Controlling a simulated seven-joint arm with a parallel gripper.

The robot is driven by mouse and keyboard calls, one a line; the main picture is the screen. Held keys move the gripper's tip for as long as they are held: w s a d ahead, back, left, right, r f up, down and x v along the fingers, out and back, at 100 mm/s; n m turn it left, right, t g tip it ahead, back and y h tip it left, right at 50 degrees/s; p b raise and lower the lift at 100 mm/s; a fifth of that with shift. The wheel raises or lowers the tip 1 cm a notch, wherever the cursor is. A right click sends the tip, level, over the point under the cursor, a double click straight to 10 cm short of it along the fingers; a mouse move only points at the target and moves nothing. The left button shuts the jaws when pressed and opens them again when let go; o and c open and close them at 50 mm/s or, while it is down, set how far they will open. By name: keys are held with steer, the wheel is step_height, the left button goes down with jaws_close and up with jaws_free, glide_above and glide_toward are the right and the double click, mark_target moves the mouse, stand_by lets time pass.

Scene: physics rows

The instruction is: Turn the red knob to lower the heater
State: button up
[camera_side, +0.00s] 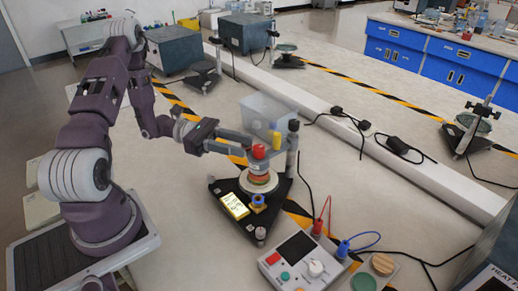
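The red knob (258,152) is on the upright stand assembly, just left of a yellow knob (277,142). My gripper (246,147) reaches in from the left with its two fingers apart and their tips at the red knob. I cannot tell whether the fingers touch or clamp it. Below the knob is a round stack with a pale disc (258,184), perhaps the heater, on a black triangular base (222,187). A lit yellow display panel (234,206) lies at the base's left corner.
A clear plastic box (262,112) stands right behind the knobs. A control box (298,262) with red and blue leads is in front. A white raised strip (400,165) and black cables lie to the right. The bench left of the base is clear.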

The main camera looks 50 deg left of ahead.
mark_target(259, 148)
steer(key=x, duration=0.5)
steer(key=shift+w+d, duration=0.1)
steer(key=shift+d, duration=0.2)
steer(key=shift+r, duration=0.1)
jaws_close()
